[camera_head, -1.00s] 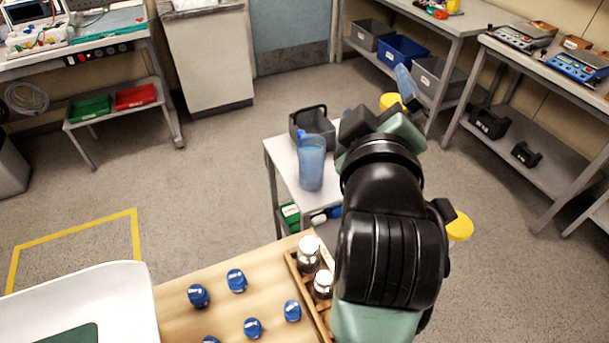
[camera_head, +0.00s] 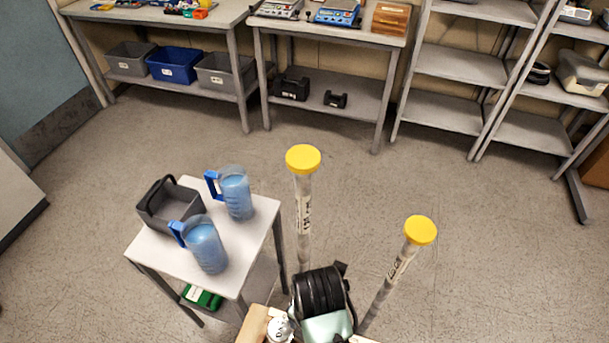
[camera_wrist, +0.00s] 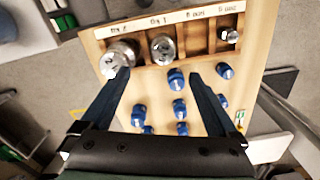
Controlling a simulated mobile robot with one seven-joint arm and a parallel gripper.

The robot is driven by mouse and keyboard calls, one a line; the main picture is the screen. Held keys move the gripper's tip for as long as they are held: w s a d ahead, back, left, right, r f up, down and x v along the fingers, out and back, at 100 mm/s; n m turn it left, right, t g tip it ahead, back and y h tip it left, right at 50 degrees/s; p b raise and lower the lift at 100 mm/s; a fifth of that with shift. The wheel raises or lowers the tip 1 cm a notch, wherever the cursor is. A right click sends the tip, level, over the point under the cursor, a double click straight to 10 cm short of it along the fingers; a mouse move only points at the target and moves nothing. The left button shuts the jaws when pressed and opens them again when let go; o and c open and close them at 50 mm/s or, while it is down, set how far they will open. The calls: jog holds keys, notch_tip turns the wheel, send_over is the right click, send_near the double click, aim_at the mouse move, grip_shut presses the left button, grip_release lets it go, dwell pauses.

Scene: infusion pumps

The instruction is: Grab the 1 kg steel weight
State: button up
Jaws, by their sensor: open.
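In the wrist view two larger steel weights, a left one (camera_wrist: 120,56) and a middle one (camera_wrist: 162,48), stand in a wooden rack (camera_wrist: 98,34). A smaller steel weight (camera_wrist: 229,37) is in the rack at the right. A label strip runs along the rack; its print is too small to read surely. My gripper (camera_wrist: 158,72) is open and empty, its fingertips short of the rack in the picture. The left fingertip overlaps the left weight's lower edge; contact cannot be told. In the head view one steel weight top (camera_head: 280,329) shows beside my arm, and my fingers are hidden.
Several blue-capped items (camera_wrist: 179,108) stand on the wooden surface below the rack. A small white table (camera_head: 235,276) holds two blue jugs (camera_head: 205,246) and a grey bin (camera_head: 170,207). Two yellow-capped tubes (camera_head: 304,159) rise near my arm. Open floor lies beyond, before the shelves.

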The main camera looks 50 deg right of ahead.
notch_tip(320, 180, down, 6)
jog(key=shift+s+f, duration=0.1)
jog(key=f, duration=0.4)
jog(key=shift+s+d, duration=0.25)
jog(key=shift+d, duration=0.05)
jog(key=shift+f, duration=0.55)
grip_shut()
jog(key=shift+w+d+r, duration=0.1)
jog(key=shift+w, duration=0.05)
